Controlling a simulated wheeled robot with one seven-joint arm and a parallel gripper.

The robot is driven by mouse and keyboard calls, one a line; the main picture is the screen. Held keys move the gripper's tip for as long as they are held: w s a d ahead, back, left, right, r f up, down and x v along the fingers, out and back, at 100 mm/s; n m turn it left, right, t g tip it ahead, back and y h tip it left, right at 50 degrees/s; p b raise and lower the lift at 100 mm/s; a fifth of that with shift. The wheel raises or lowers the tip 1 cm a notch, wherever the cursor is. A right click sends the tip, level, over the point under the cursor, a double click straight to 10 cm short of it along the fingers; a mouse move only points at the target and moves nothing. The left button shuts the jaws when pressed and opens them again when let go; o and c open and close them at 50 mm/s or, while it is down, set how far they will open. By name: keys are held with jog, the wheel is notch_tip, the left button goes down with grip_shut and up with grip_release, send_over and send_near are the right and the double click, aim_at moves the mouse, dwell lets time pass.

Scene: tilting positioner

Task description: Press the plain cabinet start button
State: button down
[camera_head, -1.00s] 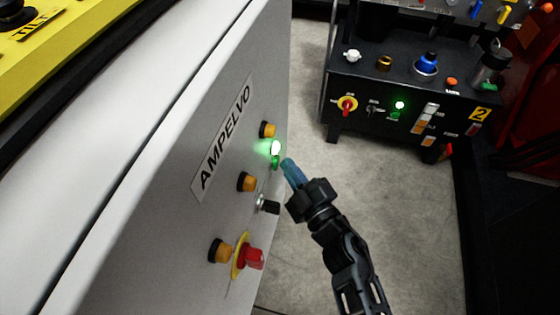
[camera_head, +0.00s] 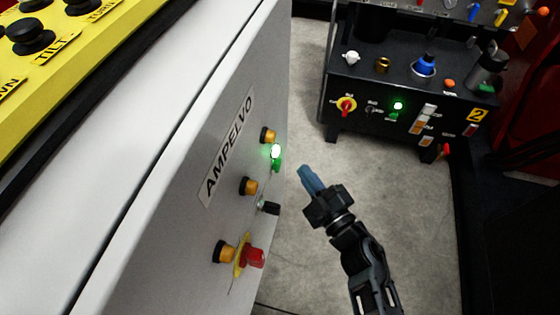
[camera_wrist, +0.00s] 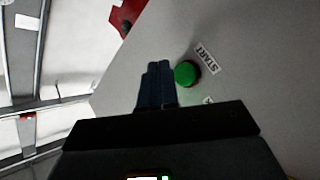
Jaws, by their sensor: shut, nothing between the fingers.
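The grey cabinet (camera_head: 165,200) carries an AMPELVO label and a column of controls on its front. The green start button (camera_head: 276,164) sits near the top right of that front, just below a bright green lamp (camera_head: 275,151). In the wrist view the green button (camera_wrist: 187,73) shows beside a START label (camera_wrist: 207,58). My gripper (camera_head: 306,172) is shut and empty, its blue fingers together. It is to the right of the button in the head view, with a visible gap. In the wrist view the fingertips (camera_wrist: 158,66) appear just left of the button.
Grey floor (camera_head: 310,120) lies between.

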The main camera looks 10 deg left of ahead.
jog(key=shift+d+p, duration=0.45)
jog(key=shift+d, duration=0.85)
jog(key=s+d+r+m+t+h+p, duration=0.1)
jog(key=s+d+r+m+h+p, duration=0.2)
jog(key=s, duration=0.4)
jog(key=s+d+r+m+t+h, duration=0.1)
jog(key=s+d+r+m+h, duration=0.2)
jog(key=s+d, duration=0.35)
jog(key=s+d+r+m+t+h+p, duration=0.1)
jog(key=s+d+r+m+p, duration=0.2)
jog(key=s, duration=0.4)
jog(key=s+d+r+m+g+h+p, duration=0.1)
jog(key=s+d+r+m, duration=0.3)
jog(key=s+r, duration=0.4)
jog(key=s+d+r+m+g+h+p, duration=0.1)
jog(key=s+d+r+m+h+p, duration=0.1)
jog(key=s+d+r+m+h, duration=0.2)
jog(key=s+r+m, duration=0.1)
jog(key=s+r, duration=0.2)
jog(key=r, duration=0.4)
jog(key=shift+s+d+h+p, duration=0.15)
jog(key=shift+s+h+p, duration=0.15)
jog(key=shift+s, duration=0.1)
